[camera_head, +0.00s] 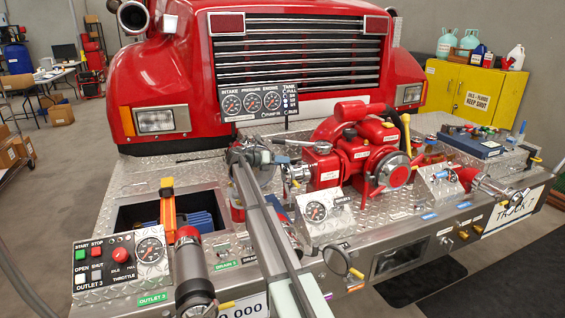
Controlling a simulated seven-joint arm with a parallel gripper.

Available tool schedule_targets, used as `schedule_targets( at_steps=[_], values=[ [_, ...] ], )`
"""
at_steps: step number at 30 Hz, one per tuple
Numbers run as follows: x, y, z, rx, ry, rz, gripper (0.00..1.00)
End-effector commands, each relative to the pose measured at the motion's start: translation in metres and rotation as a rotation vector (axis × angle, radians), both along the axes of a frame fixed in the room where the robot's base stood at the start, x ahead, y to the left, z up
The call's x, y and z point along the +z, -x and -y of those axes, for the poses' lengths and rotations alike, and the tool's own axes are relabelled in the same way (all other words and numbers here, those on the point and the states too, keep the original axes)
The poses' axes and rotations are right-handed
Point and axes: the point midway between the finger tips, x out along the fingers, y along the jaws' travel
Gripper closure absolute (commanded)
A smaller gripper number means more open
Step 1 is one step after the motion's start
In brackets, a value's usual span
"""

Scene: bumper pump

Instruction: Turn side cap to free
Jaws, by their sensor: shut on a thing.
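The red pump (365,152) sits on the bumper deck in front of the truck's grille. A silver side cap (298,173) is on the pump's left side, facing my arm. My arm rises from the bottom middle of the picture and bends toward the pump at its upper end. My gripper (285,162) is at the side cap and appears shut on it. The fingertips are small and partly lost against the metal, so the exact grip and the cap's turn angle are hard to tell.
A gauge panel (260,103) stands behind my wrist. A small gauge box (324,212) sits right of my arm. A dark hose outlet (190,265) and a control panel (120,262) are at front left. Another outlet (485,185) is at right. An open bin (140,215) lies left.

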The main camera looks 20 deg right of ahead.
Motion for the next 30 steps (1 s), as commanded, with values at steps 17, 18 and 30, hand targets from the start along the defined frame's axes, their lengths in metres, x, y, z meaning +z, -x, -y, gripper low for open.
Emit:
schedule_targets(
  at_steps=[17,18,30],
  values=[
    [-0.0072,-0.0094,-0.0002,0.002,0.001,-0.166,1.00],
    [-0.0073,-0.0094,-0.0002,0.003,0.001,-0.166,1.00],
    [-0.0077,-0.0092,-0.0002,0.003,0.000,-0.165,0.63]
  ],
)
